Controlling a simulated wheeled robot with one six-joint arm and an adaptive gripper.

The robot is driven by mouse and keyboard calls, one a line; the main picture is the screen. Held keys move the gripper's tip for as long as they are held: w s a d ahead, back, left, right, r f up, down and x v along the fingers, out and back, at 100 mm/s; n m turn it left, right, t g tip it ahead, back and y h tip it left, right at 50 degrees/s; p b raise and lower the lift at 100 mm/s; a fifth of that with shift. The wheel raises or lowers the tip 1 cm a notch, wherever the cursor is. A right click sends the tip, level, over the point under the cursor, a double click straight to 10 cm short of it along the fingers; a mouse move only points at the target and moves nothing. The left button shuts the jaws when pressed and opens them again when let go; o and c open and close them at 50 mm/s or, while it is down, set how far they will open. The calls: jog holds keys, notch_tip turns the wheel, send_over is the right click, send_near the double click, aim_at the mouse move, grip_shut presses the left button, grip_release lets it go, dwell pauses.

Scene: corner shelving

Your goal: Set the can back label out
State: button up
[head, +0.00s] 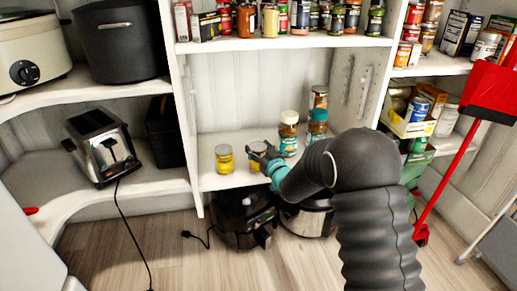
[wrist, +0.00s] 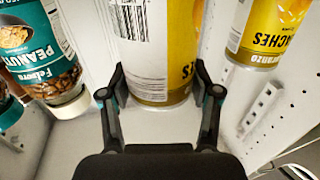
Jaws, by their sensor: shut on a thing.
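My gripper (head: 264,156) reaches to the open middle shelf, its fingers around a yellow can (head: 258,162). In the wrist view my gripper (wrist: 161,88) is shut on this can (wrist: 165,50), one finger on each side near its lower end. The can's white panel with a barcode faces the wrist camera, and part of the yellow peaches lettering shows at its right edge. In the head view the gripper partly hides the can. I cannot tell whether its base touches the shelf.
A second yellow can (head: 224,158) stands left of the gripper, and also shows in the wrist view (wrist: 268,32). Jars (head: 289,134) (head: 317,127) stand close on the right; a peanut jar (wrist: 42,50) shows in the wrist view. The front shelf edge (head: 225,187) is bare.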

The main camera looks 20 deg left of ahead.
jog(key=shift+f+b, duration=0.3)
jog(key=shift+b, duration=0.2)
jog(key=o, duration=1.5)
jog(key=v, duration=1.2)
